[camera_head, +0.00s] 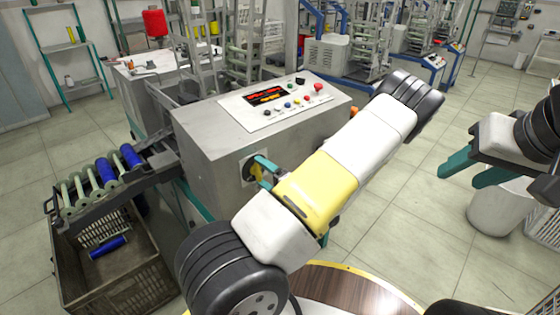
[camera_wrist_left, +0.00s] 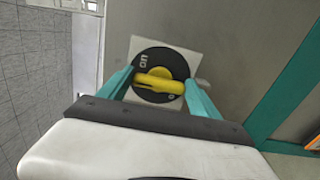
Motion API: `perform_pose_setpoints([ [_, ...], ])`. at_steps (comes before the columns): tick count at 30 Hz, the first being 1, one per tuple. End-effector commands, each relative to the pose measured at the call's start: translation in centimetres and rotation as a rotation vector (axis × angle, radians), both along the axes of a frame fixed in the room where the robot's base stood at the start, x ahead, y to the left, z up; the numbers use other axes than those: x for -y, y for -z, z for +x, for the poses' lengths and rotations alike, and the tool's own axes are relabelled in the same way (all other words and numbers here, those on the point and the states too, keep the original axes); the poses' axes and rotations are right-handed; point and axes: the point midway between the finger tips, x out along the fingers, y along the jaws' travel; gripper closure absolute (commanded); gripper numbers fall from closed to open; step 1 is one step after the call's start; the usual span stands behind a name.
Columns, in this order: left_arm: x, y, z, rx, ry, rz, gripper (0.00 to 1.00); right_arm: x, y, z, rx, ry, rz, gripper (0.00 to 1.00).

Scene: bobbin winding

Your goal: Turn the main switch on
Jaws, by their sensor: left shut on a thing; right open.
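The main switch is a black disc with a yellow handle, on the machine's grey side panel. My right gripper (camera_head: 475,172) is open and empty at the right, away from the machine.
The machine's control panel (camera_head: 276,98) has a lit red display and several buttons, including a red one. A crate (camera_head: 120,275) with a blue bobbin (camera_head: 108,247) stands at lower left, below a rack of bobbins. A white bin (camera_head: 495,210) stands at the right.

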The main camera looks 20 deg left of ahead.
Motion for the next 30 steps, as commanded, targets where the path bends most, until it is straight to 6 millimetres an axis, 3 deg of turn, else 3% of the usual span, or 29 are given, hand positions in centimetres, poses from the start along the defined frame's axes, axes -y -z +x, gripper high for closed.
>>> perform_pose_setpoints([
  [18,0.1,0.19,-0.04,-0.04,0.002,0.015,0.68,0.0,0.0,0.0,0.0,0.0,0.0,0.54],
  [19,0.1,0.19,-0.04,-0.04,0.002,0.015,0.21,0.0,0.0,0.0,0.0,0.0,0.0,0.54],
  [21,0.09,0.18,-0.02,-0.039,0.002,0.015,0.08,0.0,0.0,0.0,0.0,0.0,0.0,0.54],
  [30,0.08,0.27,-0.01,-0.038,0.001,0.012,0.05,0.0,0.0,0.0,0.0,0.0,0.0,0.54],
])
